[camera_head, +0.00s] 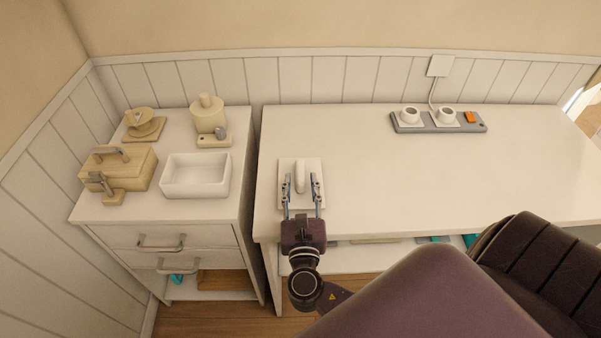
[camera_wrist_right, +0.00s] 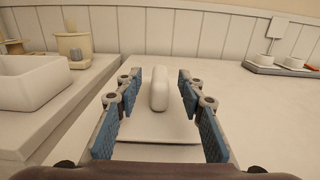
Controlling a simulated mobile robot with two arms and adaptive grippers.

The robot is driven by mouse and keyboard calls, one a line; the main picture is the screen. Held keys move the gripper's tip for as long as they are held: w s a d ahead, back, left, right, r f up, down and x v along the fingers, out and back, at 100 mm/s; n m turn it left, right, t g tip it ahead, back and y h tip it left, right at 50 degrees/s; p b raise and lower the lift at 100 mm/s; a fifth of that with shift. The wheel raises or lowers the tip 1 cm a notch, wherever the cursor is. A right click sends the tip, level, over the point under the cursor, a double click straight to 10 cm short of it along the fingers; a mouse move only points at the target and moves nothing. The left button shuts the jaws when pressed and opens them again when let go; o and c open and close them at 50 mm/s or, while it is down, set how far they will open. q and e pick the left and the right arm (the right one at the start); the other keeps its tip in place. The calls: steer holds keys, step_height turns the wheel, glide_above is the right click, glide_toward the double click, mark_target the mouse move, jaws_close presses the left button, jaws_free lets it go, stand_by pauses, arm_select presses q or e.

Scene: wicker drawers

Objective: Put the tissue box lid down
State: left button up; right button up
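The tissue box lid (camera_head: 316,164) is a white flat plate with a rounded upright handle (camera_head: 299,174). It lies flat on the white counter near its left front edge, as far as I can tell. In the right wrist view the lid (camera_wrist_right: 155,128) and its handle (camera_wrist_right: 159,88) are straight ahead. My right gripper (camera_head: 301,188) is open, one finger on each side of the handle, with visible gaps and no contact. The fingers also show in the wrist view (camera_wrist_right: 158,82). An open white box (camera_head: 195,190) without a lid stands on the left cabinet. My left gripper is out of view.
The left cabinet holds a wooden box with a handle (camera_head: 130,170), a beige dispenser (camera_head: 208,116) and a wooden stand (camera_head: 143,127). A grey tray (camera_head: 408,128) with two cups stands at the back of the counter. The counter's middle (camera_head: 400,175) is clear.

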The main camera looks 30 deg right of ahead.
steer(key=v, duration=0.7)
steer(key=shift+s+a+b, duration=0.15)
steer(key=shift+s+b, duration=0.05)
steer(key=shift+b, duration=0.1)
